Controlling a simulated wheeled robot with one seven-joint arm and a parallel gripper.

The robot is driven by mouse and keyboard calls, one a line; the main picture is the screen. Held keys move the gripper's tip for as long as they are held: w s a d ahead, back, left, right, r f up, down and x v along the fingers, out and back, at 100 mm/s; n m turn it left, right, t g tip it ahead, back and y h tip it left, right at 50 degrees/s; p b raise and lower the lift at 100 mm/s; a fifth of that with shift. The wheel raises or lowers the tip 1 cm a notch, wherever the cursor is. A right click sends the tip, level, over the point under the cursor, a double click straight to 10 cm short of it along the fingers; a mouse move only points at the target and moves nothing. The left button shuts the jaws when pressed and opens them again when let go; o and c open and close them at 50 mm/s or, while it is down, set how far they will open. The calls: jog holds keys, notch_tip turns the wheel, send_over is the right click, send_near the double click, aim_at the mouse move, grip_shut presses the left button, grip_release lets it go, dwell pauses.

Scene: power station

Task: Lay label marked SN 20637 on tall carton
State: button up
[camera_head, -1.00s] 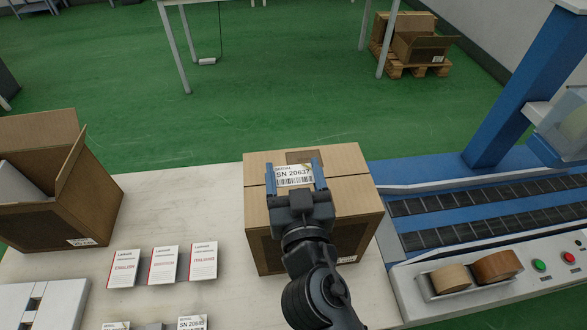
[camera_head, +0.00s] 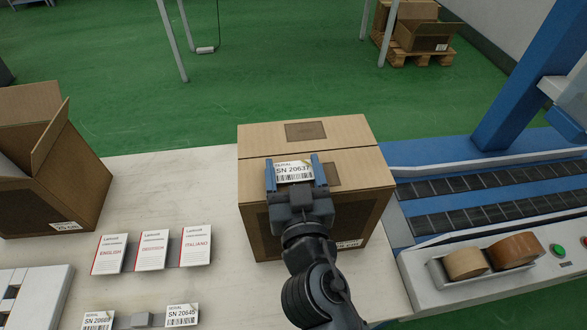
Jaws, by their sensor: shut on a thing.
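The label marked SN 20637 (camera_head: 294,171) is a white card with a barcode. My gripper (camera_head: 293,170) is shut on it, with one blue finger at each side edge. The tall carton (camera_head: 262,138) is a closed brown box with a centre seam, standing on the pale table at the middle. The label shows in front of the carton's top, toward its near half. I cannot tell whether it touches the top or is held above it. My gripper and arm hide part of the carton's top and front face.
An open carton (camera_head: 60,195) stands at the left. Leaflets marked English, Deutsch and Italiano (camera_head: 196,246) lie left of the tall carton. Labels SN 20645 (camera_head: 181,316) and SN 20669 (camera_head: 97,321) are at the front. A blue conveyor (camera_head: 480,212) with tape rolls (camera_head: 515,250) is at the right.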

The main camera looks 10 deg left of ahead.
aim_at(294, 172)
jog(key=o, duration=1)
jog(key=shift+o, duration=0.2)
jog(key=shift+r, duration=0.15)
notch_tip(294, 172, up, 9)
jog(key=p, duration=0.7)
